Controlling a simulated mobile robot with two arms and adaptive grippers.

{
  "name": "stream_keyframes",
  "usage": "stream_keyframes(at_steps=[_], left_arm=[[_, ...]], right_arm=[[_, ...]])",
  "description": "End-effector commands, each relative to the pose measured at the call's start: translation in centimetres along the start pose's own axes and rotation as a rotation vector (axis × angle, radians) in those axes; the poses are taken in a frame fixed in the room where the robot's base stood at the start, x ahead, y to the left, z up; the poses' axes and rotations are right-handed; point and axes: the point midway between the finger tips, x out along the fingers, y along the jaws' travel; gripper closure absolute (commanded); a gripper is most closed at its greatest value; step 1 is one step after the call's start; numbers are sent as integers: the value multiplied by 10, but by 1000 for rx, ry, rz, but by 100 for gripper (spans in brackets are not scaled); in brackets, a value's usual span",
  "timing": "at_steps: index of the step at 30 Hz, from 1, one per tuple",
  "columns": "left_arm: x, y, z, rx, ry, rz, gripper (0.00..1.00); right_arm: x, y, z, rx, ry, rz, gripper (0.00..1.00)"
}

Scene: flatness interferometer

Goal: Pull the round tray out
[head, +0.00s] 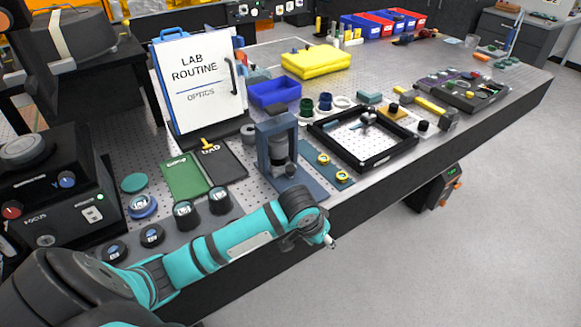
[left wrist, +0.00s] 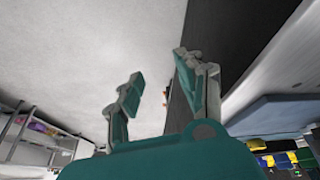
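I cannot make out with certainty which thing is the round tray. A black instrument marked FOCUS (head: 62,222) stands at the left edge, cut off by the frame, with a round grey disc (head: 22,147) on top. Its lower part is partly hidden by my left arm. A grey-blue stand (head: 277,135) holds a dark cylinder at the bench's front edge. My left gripper (head: 331,241) is beyond the bench's front edge, apart from these things. In the left wrist view its two fingers (left wrist: 155,78) are spread with nothing between them. My right gripper is not in view.
The perforated bench (head: 245,197) carries a teal disc (head: 134,182), a blue ring (head: 143,207), several dark round parts, a green book (head: 186,178) and a LAB ROUTINE board (head: 198,85). A black frame (head: 385,158) lies right of the stand. The floor (head: 430,265) in front is clear.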

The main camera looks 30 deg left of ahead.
Motion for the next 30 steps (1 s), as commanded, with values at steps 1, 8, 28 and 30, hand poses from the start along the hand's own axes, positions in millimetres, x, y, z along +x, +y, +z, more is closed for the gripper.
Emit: stream_keyframes(at_steps=[1, 8, 28, 30], left_arm=[[-21, 2, -11, 16, 11, -7, 62], [-99, -9, -40, 23, -2, -79, 62], [-218, -131, -128, -426, 16, -253, 62], [-209, -133, -127, -425, 14, -252, 62]], right_arm=[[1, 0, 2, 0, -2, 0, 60], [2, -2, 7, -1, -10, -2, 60], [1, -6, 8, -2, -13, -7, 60], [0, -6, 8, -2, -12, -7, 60]])
